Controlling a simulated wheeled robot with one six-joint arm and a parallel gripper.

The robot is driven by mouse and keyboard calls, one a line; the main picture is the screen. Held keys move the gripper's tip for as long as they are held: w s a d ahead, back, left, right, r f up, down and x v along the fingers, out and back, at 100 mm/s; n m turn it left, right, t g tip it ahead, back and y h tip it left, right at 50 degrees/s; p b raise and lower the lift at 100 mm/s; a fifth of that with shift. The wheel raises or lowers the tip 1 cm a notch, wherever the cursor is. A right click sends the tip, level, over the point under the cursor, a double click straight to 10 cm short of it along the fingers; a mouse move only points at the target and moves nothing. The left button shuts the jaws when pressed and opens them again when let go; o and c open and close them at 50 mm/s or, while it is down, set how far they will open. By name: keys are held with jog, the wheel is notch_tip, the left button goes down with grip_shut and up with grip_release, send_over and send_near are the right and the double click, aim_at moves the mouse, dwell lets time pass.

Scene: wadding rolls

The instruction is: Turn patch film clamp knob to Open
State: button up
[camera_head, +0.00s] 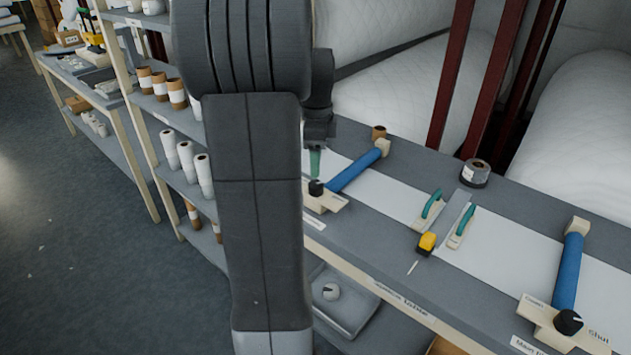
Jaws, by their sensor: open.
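A clamp with a blue bar (358,172) lies across the white film at the left of the bench. Its black knob (316,187) sits on a pale wooden plate (329,204) at the bar's near end. It seems to be the patch film clamp, since the other clamp's label seems to begin "Main". My gripper (315,163) points down with green fingertips just above this knob. It is open; whether the fingers touch the knob I cannot tell. My arm hides part of the plate's left side, and the knob's pointer is too small to read.
A second blue-bar clamp (568,272) with a black knob (568,322) is at the right. Between them lie green-handled tools (432,205), a yellow-and-black item (427,243) and a tape roll (475,173). Shelves with rolls (187,160) stand at the left.

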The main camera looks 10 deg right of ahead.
aim_at(316, 184)
notch_tip(316, 184, down, 7)
jog(key=shift+r, duration=0.1)
dwell(0.3)
jog(key=c, duration=1)
